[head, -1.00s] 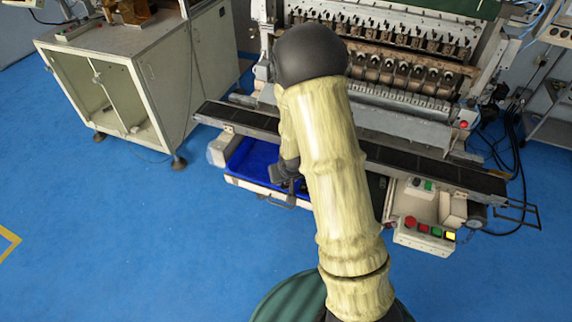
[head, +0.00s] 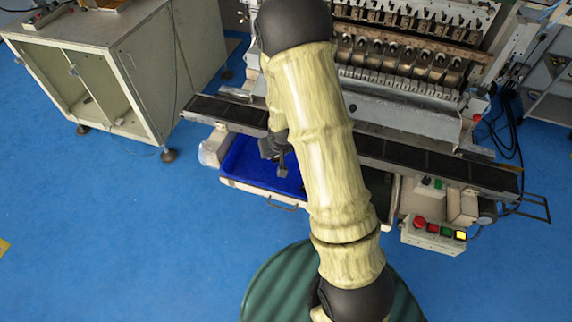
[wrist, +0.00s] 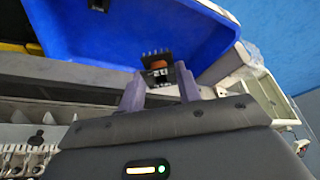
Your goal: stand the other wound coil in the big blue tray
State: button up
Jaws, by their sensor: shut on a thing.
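The big blue tray (head: 240,168) sits under the front of the machine, and it fills the upper part of the wrist view (wrist: 130,38). My gripper (head: 281,170) is over the tray in the head view, partly hidden by my own arm. In the wrist view my gripper (wrist: 160,86) is shut on a wound coil (wrist: 158,66) with a dark top, a row of pins and orange-brown winding. The held coil appears in front of the tray's inside; its height above the floor of the tray is hard to tell. Another small dark coil (wrist: 98,5) is in the tray at the top edge.
A long dark rail (head: 400,150) runs along the machine front, just behind the tray. A control box with coloured buttons (head: 433,236) is at the right. A grey cabinet (head: 130,70) stands at the left. The blue floor in front is clear.

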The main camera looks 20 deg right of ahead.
jog(key=shift+m, duration=0.3)
jog(key=shift+w+b+x, duration=0.2)
jog(key=shift+b+x, duration=0.95)
jog(key=shift+b, duration=1.05)
jog(key=shift+w+b+x, duration=0.2)
jog(key=shift+b+x, duration=0.95)
jog(key=shift+b, duration=1.05)
jog(key=f+b, duration=0.1)
jog(key=b, duration=0.6)
jog(key=w+f+m+b, duration=0.1)
jog(key=b, duration=0.6)
jog(key=f+m+h+b, duration=0.1)
jog(key=f+b, duration=0.1)
jog(key=b, duration=0.5)
jog(key=shift+w+a, duration=0.1)
jog(key=shift+w, duration=0.15)
jog(key=shift+s+r, duration=0.1)
jog(key=shift+r, duration=0.2)
jog(key=shift+f, duration=0.1)
notch_tip(320, 180, down, 6)
jog(key=shift+a+f+b, duration=0.1)
jog(key=shift+a+b, duration=0.05)
jog(key=shift+b, duration=0.65)
